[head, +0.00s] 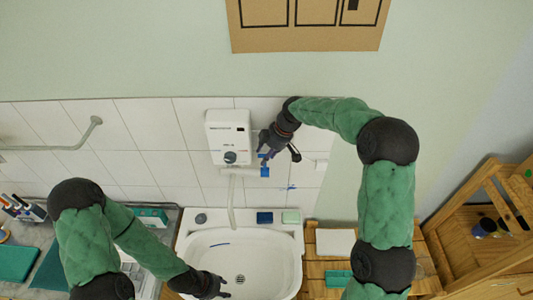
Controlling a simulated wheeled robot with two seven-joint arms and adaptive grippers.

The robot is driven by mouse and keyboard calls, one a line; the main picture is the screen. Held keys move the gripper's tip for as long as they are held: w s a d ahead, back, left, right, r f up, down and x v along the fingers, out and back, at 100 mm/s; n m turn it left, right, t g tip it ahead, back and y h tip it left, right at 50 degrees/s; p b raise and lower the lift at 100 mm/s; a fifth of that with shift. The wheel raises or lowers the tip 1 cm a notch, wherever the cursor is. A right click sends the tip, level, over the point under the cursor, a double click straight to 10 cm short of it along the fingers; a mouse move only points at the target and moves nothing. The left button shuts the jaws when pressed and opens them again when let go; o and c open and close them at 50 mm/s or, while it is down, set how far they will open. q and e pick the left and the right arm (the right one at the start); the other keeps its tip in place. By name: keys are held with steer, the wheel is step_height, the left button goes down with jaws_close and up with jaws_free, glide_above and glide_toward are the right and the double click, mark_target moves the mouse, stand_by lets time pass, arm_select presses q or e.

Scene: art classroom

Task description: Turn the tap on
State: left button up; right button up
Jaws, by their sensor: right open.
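The tap is on the tiled wall, under a white box-shaped water heater (228,128). Its pale spout (231,205) hangs down towards the white sink (285,262). A blue tap handle (265,170) sits at the right end of the fitting. My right gripper (268,155) is open right at the blue handle, coming from above and the right. I cannot tell whether its fingers touch the handle, and they partly cover its upper end. My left gripper (222,285) is low over the front of the sink basin, away from the tap. Its finger opening is unclear.
A dark blue block (264,217) and a pale green block (290,217) lie on the sink's back rim. Wooden slats with a white sheet (335,242) adjoin on the right. A wooden rack (490,225) stands further right. A metal rail (60,148) is on the left wall.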

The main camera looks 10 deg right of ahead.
jaws_close()
steer(key=shift+s+a+f+n+t+b, duration=0.15)
steer(key=shift+s+t+b, duration=0.45)
steer(key=shift+b, duration=1.4)
steer(key=shift+s+a+n+t+b, duration=0.1)
steer(key=shift+s+t+b, duration=0.5)
steer(key=shift+b, duration=1.35)
steer(key=shift+s+a+f+n+t+b, duration=0.15)
steer(key=shift+s+t+b, duration=0.4)
steer(key=shift+b, duration=1.45)
steer(key=shift+r, duration=0.1)
jaws_free()
steer(key=shift+w, duration=0.1)
steer(key=v, duration=1.2)
steer(key=shift+a, duration=0.2)
steer(key=shift+r, duration=0.1)
